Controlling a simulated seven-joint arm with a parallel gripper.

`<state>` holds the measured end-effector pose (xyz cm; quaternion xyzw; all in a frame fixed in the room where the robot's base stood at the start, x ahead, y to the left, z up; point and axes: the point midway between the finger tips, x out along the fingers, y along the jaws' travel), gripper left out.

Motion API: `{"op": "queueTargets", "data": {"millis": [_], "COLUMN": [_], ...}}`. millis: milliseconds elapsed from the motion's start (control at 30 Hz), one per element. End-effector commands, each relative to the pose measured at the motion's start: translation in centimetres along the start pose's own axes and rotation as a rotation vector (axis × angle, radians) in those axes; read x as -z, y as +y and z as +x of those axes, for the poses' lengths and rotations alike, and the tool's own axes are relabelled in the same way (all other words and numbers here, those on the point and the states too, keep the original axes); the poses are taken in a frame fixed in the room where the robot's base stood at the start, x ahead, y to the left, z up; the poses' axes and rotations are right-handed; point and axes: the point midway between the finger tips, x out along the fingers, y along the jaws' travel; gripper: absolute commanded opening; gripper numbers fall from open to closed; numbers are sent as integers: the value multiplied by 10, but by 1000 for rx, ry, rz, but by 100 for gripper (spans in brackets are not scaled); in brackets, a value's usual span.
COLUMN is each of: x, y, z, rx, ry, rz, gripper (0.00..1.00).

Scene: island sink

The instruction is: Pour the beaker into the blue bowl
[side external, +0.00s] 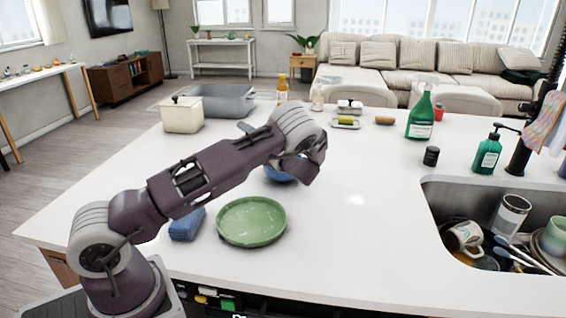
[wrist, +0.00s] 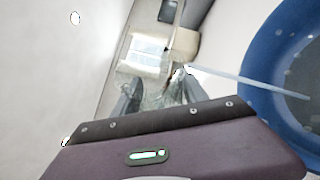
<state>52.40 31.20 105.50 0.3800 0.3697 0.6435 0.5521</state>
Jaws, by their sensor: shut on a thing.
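The blue bowl (side external: 278,175) sits on the white counter beyond the green plate, partly hidden behind my wrist. In the wrist view the blue bowl (wrist: 256,75) fills the right edge. My gripper (wrist: 158,95) is shut on the clear glass beaker (wrist: 150,62), which is see-through and hard to outline. A pale, thin streak runs from near the beaker across the bowl's rim into its inside; it looks like liquid. In the side view the beaker and fingertips are hidden behind my wrist (side external: 305,165).
A green plate (side external: 251,221) and a blue block (side external: 187,224) lie nearer my base. A lidded cream pot (side external: 183,115) and grey tub (side external: 222,101) stand at the back left. Bottles stand at the back. The sink (side external: 440,225) with dishes is at right. The counter's right-middle is clear.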

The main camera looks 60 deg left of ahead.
Motion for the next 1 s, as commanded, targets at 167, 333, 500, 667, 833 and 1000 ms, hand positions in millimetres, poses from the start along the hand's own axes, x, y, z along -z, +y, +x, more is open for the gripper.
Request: {"op": "queueTargets", "data": {"millis": [167, 333, 500, 667, 833, 1000], "x": [0, 0, 0, -2, -5, -8], "y": [-1, -1, -2, -2, -1, -1], "z": [0, 0, 0, -1, -2, -3], "rx": [-8, -16, -24, -31, -39, -46], "ry": [-6, -12, -17, -22, -28, -33], "rz": [18, 36, 56, 71, 89, 108], "gripper": [8, 8, 8, 8, 8, 8]}}
